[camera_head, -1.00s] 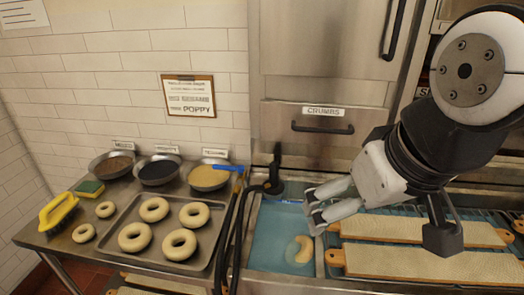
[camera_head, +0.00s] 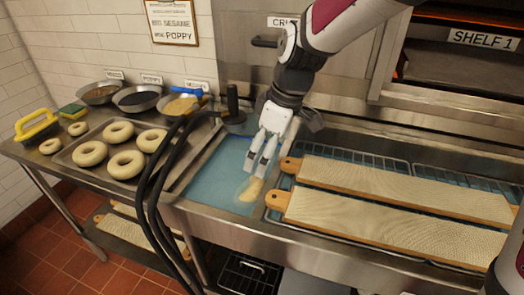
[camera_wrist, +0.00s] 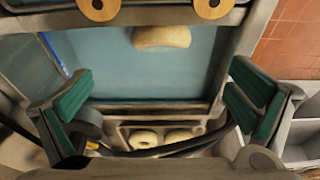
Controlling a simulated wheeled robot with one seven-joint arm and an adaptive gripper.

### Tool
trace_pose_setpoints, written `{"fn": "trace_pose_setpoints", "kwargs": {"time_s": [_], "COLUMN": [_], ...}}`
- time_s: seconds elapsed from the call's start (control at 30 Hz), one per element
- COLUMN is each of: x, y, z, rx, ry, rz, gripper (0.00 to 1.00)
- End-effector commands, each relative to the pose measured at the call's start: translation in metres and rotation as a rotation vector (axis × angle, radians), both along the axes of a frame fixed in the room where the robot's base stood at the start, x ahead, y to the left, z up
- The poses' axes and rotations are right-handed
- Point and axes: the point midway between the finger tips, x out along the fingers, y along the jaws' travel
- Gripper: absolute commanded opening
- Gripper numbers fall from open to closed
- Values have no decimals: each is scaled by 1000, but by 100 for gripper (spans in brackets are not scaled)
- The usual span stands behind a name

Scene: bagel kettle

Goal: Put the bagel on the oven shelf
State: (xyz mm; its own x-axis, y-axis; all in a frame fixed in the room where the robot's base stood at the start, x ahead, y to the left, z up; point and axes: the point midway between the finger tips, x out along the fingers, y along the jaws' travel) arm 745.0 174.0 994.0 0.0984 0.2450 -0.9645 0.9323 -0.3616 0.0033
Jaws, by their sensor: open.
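A pale bagel (camera_head: 251,189) lies partly under the blue water of the sink-like kettle (camera_head: 212,180), near its right front side. In the wrist view the bagel (camera_wrist: 162,38) shows near the top of the picture, cut by the kettle edge. My gripper (camera_head: 257,168) points down over the kettle, its tips close to the bagel in the head view. In the wrist view my gripper (camera_wrist: 165,95) has its green-padded fingers wide apart with nothing between them. The oven shelf (camera_head: 450,80), labelled SHELF 1, is at the upper right behind an opening.
Two long boards (camera_head: 400,185) (camera_head: 380,218) lie on a rack right of the kettle. A tray (camera_head: 75,158) with several bagels stands on the left table, with topping bowls (camera_head: 136,98) behind. Black hoses (camera_head: 160,190) run in front of the kettle's left side.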

Motion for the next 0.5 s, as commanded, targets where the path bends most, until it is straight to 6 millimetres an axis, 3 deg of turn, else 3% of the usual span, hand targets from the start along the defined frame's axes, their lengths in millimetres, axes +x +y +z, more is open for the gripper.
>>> {"fn": "trace_pose_setpoints", "kwargs": {"time_s": [0.17,0.5], "x": [5,10], "y": [8,23], "z": [-19,-77], "rx": [6,4], "ry": [5,6], "rz": [27,24], "gripper": [100,100]}}
